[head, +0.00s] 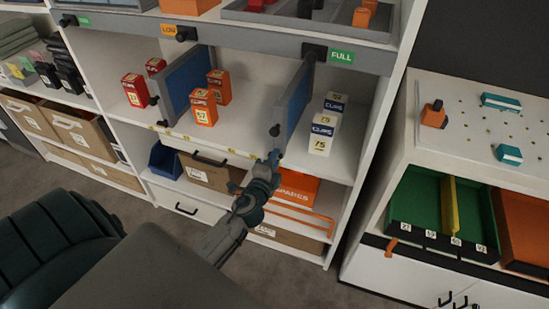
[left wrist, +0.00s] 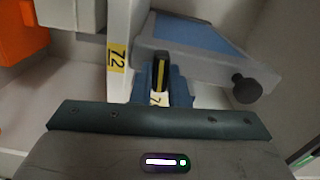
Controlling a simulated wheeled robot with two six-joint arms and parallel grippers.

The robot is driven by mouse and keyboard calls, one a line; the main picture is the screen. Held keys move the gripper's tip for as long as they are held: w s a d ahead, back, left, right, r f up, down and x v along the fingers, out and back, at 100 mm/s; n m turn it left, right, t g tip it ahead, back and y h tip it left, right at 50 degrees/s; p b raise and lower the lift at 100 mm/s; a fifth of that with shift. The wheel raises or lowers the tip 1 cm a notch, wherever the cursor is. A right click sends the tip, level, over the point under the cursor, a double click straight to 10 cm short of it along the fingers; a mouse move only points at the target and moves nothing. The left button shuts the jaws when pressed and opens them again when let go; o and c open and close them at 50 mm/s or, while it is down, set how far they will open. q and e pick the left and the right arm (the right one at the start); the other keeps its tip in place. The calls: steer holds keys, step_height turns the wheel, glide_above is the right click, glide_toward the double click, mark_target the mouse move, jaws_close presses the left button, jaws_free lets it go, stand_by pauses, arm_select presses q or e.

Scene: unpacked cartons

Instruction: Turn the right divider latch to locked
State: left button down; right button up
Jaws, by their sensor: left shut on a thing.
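The right divider (head: 298,98) is a grey-framed blue panel standing on the middle shelf; it also shows in the left wrist view (left wrist: 195,38). A dark knob (head: 275,130) sits on its front edge and shows at the right in the left wrist view (left wrist: 245,88). My left gripper (head: 272,163) is at the divider's lower front corner, at the shelf lip. It is shut on the latch (left wrist: 161,70), a small dark piece with a yellow stripe. The fingers hide part of the latch, and I cannot tell its lock setting. My right gripper is out of view.
Orange clip boxes (head: 204,107) stand left of the right divider, white and blue ones (head: 323,132) to its right. The left divider (head: 187,80) stands farther left. An orange bin (head: 297,190) sits below the shelf. A white cabinet (head: 475,95) stands at the right.

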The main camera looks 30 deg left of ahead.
arm_select(q)
steer(key=shift+m, duration=0.7)
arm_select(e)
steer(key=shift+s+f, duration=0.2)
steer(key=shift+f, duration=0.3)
arm_select(q)
steer(key=shift+f, duration=0.1)
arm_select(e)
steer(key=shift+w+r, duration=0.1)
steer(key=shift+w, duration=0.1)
arm_select(q)
steer(key=c, duration=1.4)
jaws_free()
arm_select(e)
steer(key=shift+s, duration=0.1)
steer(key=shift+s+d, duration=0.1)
